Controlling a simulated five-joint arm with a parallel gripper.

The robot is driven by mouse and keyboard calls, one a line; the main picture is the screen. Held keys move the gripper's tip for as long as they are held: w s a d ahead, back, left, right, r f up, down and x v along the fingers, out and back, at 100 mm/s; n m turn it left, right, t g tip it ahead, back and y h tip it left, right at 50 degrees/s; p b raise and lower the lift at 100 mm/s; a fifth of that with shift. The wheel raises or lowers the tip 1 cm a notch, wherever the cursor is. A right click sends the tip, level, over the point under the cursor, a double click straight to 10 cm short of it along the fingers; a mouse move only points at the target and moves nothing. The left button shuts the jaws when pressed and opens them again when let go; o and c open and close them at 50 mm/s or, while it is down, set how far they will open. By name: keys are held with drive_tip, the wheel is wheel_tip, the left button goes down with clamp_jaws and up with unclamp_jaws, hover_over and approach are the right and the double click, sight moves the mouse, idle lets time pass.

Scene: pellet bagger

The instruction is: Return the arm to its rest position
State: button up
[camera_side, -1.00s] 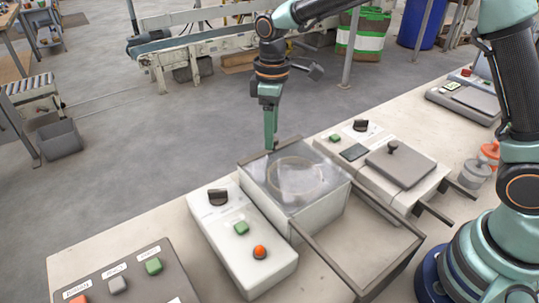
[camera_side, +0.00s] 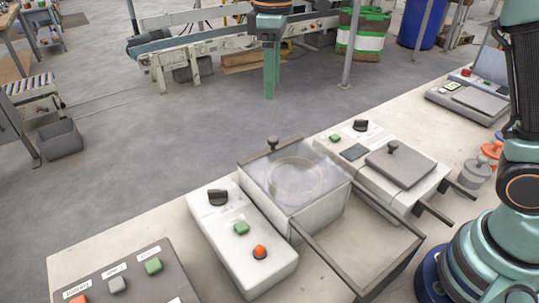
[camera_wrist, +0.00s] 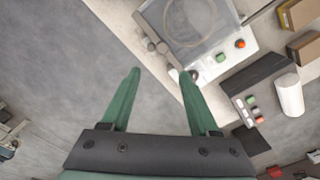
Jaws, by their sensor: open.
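My gripper (camera_side: 270,97) hangs high above and behind the clear-lidded box (camera_side: 322,212), pointing down, with nothing in it. In the wrist view my gripper (camera_wrist: 160,74) shows two green fingers spread apart, with nothing between them. The box's clear lid (camera_side: 296,182) is down, and a dark knob (camera_side: 273,143) stands at its back edge. The gripper is apart from the knob and the lid.
A white control box (camera_side: 238,245) with a dark knob, a green button and a red button stands left of the lidded box. An open metal frame (camera_side: 365,245) juts out in front. A scale (camera_side: 470,100) sits at the right. A conveyor (camera_side: 200,45) stands behind.

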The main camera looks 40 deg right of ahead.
drive_tip(key=shift+r, duration=0.1)
drive_tip(key=s+d+f+m+t, duration=0.2)
drive_tip(key=s+d+m+t, duration=0.3)
drive_tip(key=s+d+m, duration=0.4)
drive_tip(key=s+d, duration=0.3)
drive_tip(key=s, duration=0.4)
drive_tip(key=shift+d+t, duration=0.25)
drive_tip(key=shift+t, duration=0.05)
idle(0.4)
